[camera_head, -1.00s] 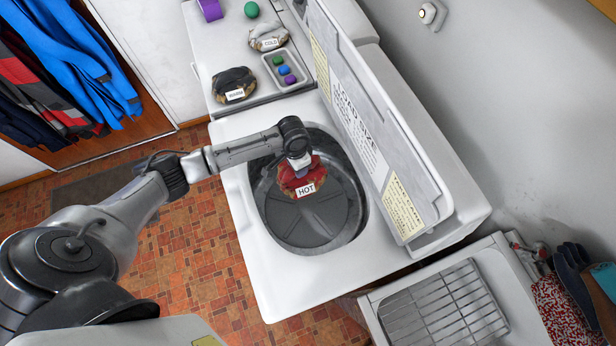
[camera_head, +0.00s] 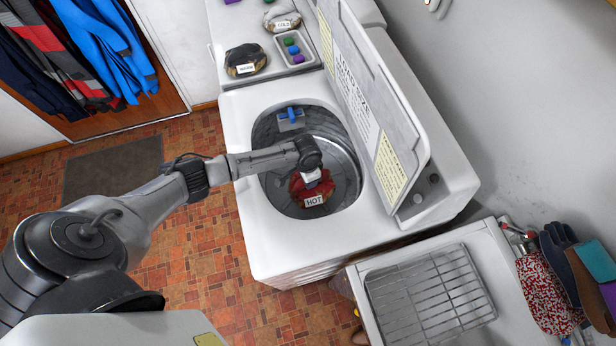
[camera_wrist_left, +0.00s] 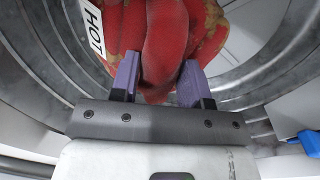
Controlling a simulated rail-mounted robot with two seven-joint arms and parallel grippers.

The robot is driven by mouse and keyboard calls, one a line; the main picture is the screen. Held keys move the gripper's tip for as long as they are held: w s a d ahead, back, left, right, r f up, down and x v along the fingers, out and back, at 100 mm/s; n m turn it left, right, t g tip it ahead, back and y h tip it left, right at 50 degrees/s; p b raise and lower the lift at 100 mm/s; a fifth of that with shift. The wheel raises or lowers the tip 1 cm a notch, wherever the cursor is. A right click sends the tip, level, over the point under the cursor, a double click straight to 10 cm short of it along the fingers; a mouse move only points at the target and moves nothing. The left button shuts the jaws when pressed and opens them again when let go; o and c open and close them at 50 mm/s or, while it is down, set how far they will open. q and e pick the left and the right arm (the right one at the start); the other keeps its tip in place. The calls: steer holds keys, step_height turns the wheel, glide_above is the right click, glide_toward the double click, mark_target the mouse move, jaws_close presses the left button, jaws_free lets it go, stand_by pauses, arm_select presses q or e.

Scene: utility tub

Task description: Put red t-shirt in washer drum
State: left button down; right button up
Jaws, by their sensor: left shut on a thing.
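The red t-shirt (camera_head: 317,188) is a bunched red bundle with tan patches and a white label reading HOT. It also shows in the left wrist view (camera_wrist_left: 165,40), pinched between two purple finger pads. My left gripper (camera_wrist_left: 160,85) is shut on it. In the head view the left gripper (camera_head: 312,176) reaches down into the open washer drum (camera_head: 345,160) with the shirt inside the drum's opening. I cannot tell whether the shirt touches the drum floor. My right gripper is not in view.
The washer lid (camera_head: 375,110) stands open on the right. A blue-and-grey part (camera_head: 291,118) is at the drum's far side. Bundles labelled WARM (camera_head: 245,60) and COLD (camera_head: 282,20) sit on the neighbouring top. A wire rack (camera_head: 430,295) lies front right.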

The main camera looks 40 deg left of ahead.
arm_select(q)
step_height(320, 180, down, 3)
steer(key=shift+r+b, duration=0.1)
steer(key=shift+b, duration=0.2)
steer(key=shift+f, duration=0.55)
steer(key=shift+f+b, duration=0.4)
steer(key=shift+f, duration=0.25)
steer(key=c, duration=0.6)
jaws_free()
